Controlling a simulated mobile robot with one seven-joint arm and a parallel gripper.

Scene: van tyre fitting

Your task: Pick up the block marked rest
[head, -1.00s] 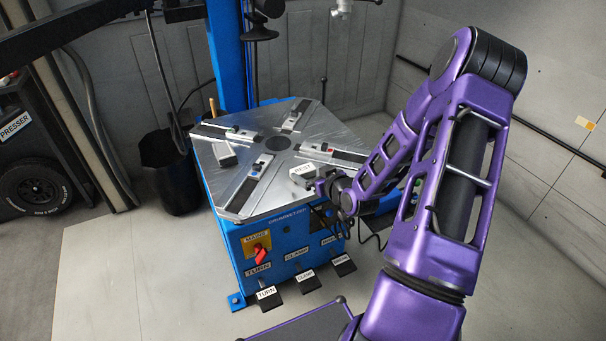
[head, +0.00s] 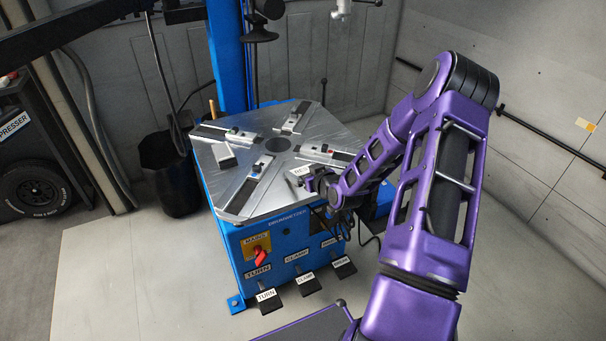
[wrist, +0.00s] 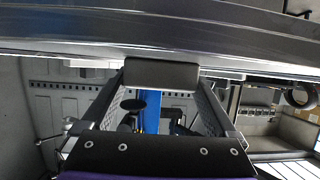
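The block marked rest (head: 298,171) is a small grey block with a white label on its top face. It is on the front right part of the grey turntable (head: 240,203). My gripper (head: 313,180) is at the block's right side, partly hidden by my own wrist. In the wrist view the block's dark face (wrist: 162,75) is centred between the ends of my two fingers (wrist: 160,92), with almost no gap visible at either side. I cannot tell whether they press on it.
Another grey block (head: 226,157) lies on the turntable's left. Several clamp jaws on slides, one being (head: 255,170), lie around the centre hole. A blue column (head: 228,60) stands behind. Labelled pedals (head: 307,285) are at the front, and a black bin (head: 170,175) is at the left.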

